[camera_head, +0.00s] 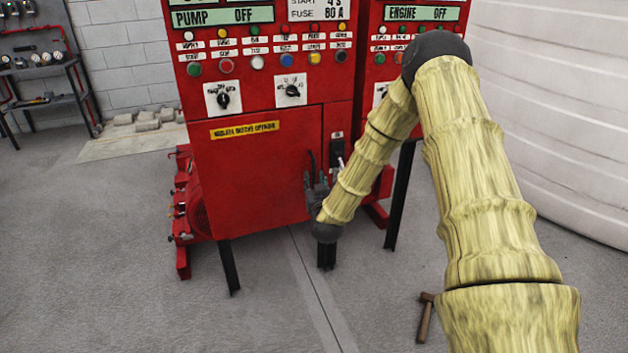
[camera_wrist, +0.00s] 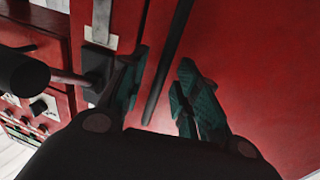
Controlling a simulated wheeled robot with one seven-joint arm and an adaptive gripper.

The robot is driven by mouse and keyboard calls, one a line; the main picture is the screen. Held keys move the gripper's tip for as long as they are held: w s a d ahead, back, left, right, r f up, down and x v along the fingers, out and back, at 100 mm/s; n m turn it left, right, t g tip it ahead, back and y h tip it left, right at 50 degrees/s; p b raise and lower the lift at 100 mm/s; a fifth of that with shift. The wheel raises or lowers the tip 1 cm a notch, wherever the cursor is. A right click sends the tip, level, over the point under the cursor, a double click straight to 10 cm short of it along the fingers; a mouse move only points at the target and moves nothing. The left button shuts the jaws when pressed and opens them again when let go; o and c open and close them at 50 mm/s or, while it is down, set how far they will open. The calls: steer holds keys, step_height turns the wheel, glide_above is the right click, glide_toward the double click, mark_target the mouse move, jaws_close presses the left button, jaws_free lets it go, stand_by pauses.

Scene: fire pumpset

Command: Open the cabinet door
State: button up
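The red cabinet door (camera_head: 257,172) sits under the control panel and looks closed, flush with its frame. Its red face (camera_wrist: 245,70) fills the right of the wrist view. A thin dark bar handle (camera_wrist: 170,58) runs down the door near its edge. In the head view the handle (camera_head: 312,160) is partly hidden by my gripper (camera_head: 315,188), at the door's right edge. In the wrist view my gripper (camera_wrist: 163,64) is open, with one teal-padded finger on each side of the bar. I see gaps between fingers and bar; whether the bar is deep between them I cannot tell.
A black switch with a lever (camera_head: 337,150) stands just right of the door; in the wrist view its lever and dark knob (camera_wrist: 24,75) are close to my left finger. A hammer (camera_head: 425,317) lies on the floor. Floor before the door is clear.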

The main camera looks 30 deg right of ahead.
steer(key=shift+w+d, duration=0.3)
steer(key=shift+w, duration=0.3)
steer(key=shift+c, duration=0.2)
jaws_close()
steer(key=shift+a, duration=0.1)
